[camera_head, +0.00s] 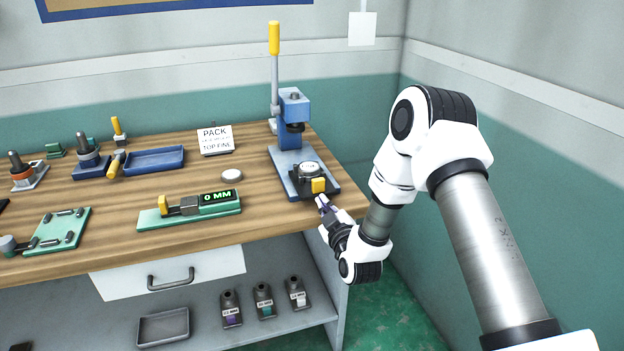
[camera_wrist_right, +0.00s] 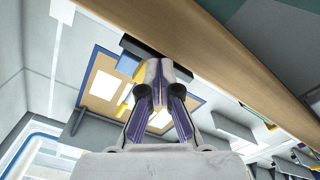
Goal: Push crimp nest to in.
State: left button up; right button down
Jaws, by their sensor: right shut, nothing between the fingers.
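The crimp nest is a dark slide (camera_head: 301,188) with a yellow block (camera_head: 318,185) at its front and a round grey part on top. It sits on the blue base of the hand press (camera_head: 291,110), pulled out toward the table's front edge rather than under the press head. My right gripper (camera_head: 322,203) is shut and empty, just in front of and below the yellow block. I cannot tell if they touch. In the right wrist view the closed fingers (camera_wrist_right: 159,72) point up at a dark block (camera_wrist_right: 148,52) at the table edge. My left gripper is not in view.
A green gauge (camera_head: 190,207) reading 0 MM lies left of the press, with a white disc (camera_head: 232,175) behind it. A blue tray (camera_head: 155,160) and a sign (camera_head: 215,140) stand farther back. Small bottles (camera_head: 263,300) stand on the shelf below. The wall is close on the right.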

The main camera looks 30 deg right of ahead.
aim_at(319, 193)
jog(key=shift+x, duration=1.95)
jog(key=shift+w+r+b, duration=0.1)
jog(key=shift+r+b, duration=0.05)
jog(key=shift+b, duration=0.15)
jog(key=shift+s+a, duration=0.15)
jog(key=shift+s, duration=0.35)
jog(key=p+v, duration=0.1)
jog(key=v, duration=0.2)
jog(key=shift+s, duration=0.4)
jog(key=shift+f, duration=0.25)
